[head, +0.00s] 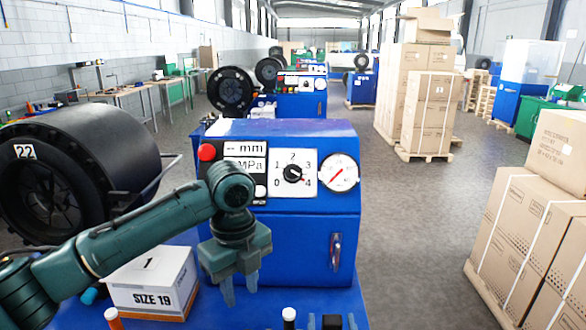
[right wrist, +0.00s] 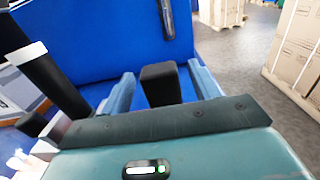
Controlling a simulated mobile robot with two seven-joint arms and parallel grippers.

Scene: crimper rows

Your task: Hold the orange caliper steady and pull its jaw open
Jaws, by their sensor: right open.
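I cannot make out the orange caliper for certain in either view. A black block (right wrist: 160,84) stands between the two pale blue fingers of my right gripper (right wrist: 162,88) in the right wrist view, with gaps on both sides. In the head view only the fingertips of my right gripper (head: 332,322) show at the bottom edge, with the same dark block (head: 332,322) between them. My left gripper (head: 240,289) points down over the blue surface, its fingers apart and nothing visible between them.
A white box marked SIZE 19 (head: 152,284) stands left of my left gripper. A blue crimper (head: 310,225) with dials rises behind. Cartons (head: 530,235) stand at right.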

